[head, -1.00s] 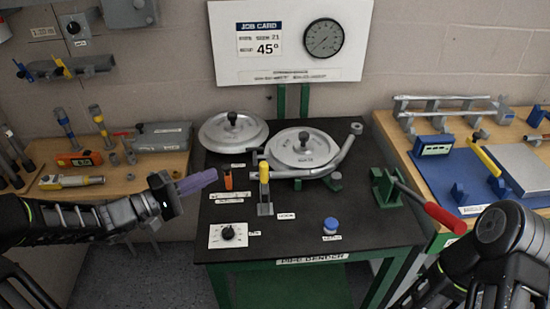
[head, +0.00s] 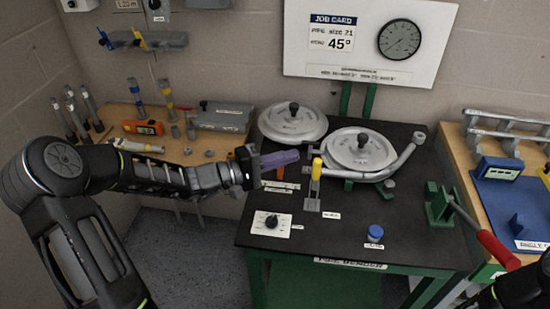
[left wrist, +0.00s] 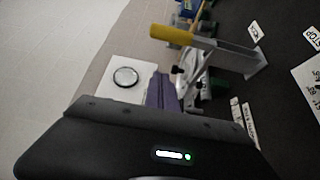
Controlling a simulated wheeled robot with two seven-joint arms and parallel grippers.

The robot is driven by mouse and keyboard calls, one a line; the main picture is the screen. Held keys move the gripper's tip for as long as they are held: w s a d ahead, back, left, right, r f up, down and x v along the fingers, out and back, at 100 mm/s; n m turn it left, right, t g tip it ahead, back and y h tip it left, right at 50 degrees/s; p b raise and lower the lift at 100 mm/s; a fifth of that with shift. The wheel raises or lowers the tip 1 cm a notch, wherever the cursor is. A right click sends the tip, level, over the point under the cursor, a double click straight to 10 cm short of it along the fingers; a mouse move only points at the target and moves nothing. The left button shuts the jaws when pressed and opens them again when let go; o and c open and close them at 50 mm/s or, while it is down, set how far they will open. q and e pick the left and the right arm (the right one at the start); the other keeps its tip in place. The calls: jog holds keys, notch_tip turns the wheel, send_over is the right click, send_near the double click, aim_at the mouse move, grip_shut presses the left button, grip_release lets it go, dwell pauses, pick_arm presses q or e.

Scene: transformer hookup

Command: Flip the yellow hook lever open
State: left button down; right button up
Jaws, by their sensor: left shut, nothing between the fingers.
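The yellow hook lever (head: 317,169) stands upright on a small grey bracket (head: 312,204), at the front of the bending dies on the black table. My left gripper (head: 297,157) has purple fingers, shut and empty, pointing right. In the head view its tips are just left of the lever's yellow top, with a small gap. In the left wrist view the lever's yellow handle (left wrist: 168,35) lies sideways beyond the purple fingers (left wrist: 160,92). I cannot tell the exact depth between them. My right gripper is out of view; only part of my right arm shows at the lower right.
Two round grey dies (head: 294,122) with black knobs sit behind the lever, with a bent pipe (head: 404,155) beside them. A black dial on a white plate (head: 271,223), a blue button (head: 375,233) and a red-handled lever (head: 498,250) are nearby. The table's front middle is clear.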

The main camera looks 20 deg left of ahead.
aim_at(317, 169)
pick_arm(q)
jog(key=d+p, duration=0.1)
jog(key=d, duration=0.1)
jog(key=d+p, duration=0.1)
jog(key=d, duration=0.2)
jog(key=shift+s, duration=0.2)
dwell(0.3)
